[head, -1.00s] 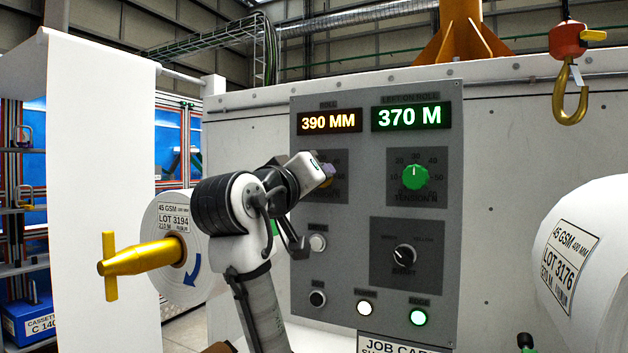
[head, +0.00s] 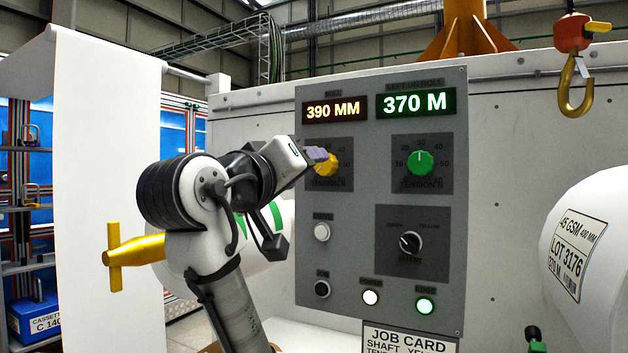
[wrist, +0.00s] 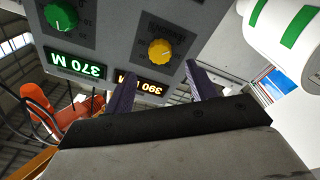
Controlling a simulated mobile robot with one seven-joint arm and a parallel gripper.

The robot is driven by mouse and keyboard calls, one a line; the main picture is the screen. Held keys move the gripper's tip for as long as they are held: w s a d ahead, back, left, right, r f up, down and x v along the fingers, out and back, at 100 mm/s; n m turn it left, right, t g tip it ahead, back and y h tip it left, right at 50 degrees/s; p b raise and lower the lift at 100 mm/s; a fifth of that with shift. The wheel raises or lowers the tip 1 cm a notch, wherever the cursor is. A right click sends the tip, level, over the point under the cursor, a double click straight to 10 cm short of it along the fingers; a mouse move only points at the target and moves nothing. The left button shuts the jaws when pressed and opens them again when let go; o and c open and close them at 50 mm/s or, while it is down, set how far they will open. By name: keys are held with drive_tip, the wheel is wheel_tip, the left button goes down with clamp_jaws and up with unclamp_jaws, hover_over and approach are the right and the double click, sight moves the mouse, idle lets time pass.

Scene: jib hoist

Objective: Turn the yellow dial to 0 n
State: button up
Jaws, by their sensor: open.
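The yellow dial (head: 326,166) is at the upper left of the grey control panel (head: 376,190), under the orange 390 MM display. In the wrist view, the picture is upside down and the yellow dial (wrist: 160,51) shows just beyond the gap between my fingers. I cannot read its pointer or scale. My gripper (head: 318,154) is at the dial's upper left in the head view, its purple fingertips overlapping the dial's edge. In the wrist view my gripper (wrist: 162,70) is open and empty, its fingers apart on either side of the dial. Contact with the dial is not visible.
A green dial (head: 420,163) sits to the right, its pointer upward, under the 370 M display (head: 415,102). A black selector (head: 410,242) and several buttons are below. A hook (head: 576,85) hangs at the right above a white roll (head: 590,250). A gold shaft (head: 135,252) projects at left.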

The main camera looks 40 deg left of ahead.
drive_tip(key=b+v, duration=0.2)
drive_tip(key=v, duration=0.5)
idle(0.4)
